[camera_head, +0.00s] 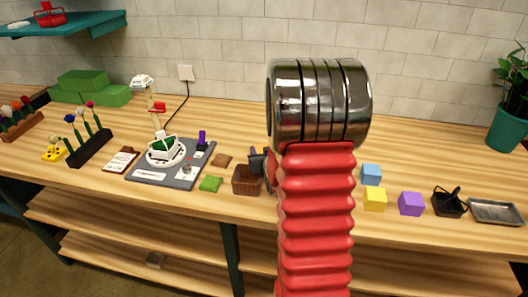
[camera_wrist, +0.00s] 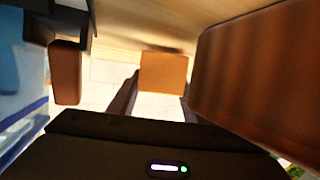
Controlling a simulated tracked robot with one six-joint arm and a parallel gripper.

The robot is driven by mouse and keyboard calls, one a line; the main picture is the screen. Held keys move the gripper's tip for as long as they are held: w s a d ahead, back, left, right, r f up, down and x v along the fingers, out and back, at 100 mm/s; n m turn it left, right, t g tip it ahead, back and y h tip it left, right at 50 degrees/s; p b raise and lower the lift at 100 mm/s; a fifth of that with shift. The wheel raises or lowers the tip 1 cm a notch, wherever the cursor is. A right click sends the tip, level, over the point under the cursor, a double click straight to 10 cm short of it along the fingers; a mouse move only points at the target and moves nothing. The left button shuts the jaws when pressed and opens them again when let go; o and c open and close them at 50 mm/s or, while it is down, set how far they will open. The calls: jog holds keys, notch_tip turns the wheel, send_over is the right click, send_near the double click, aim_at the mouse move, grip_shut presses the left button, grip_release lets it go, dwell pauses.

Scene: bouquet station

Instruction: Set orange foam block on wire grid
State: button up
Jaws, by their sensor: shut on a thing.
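In the wrist view, my gripper (camera_wrist: 162,85) has its two dark fingers on either side of the orange foam block (camera_wrist: 164,70) and is shut on it. The block's square face shows between the fingertips, against a pale tiled background. In the head view my red and steel arm covers the middle of the bench, and the orange block is hidden there. I cannot make out a wire grid in either view; it may be behind my arm.
A brown basket (camera_head: 247,181) stands left of my arm, with a green block (camera_head: 210,184) beside it. Blue (camera_head: 371,174), yellow (camera_head: 375,199) and purple (camera_head: 411,204) cubes, a black basket (camera_head: 447,203) and a metal tray (camera_head: 497,212) lie right.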

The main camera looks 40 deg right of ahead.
jog(key=shift+f, duration=0.3)
jog(key=o, duration=1)
jog(key=shift+f, duration=0.1)
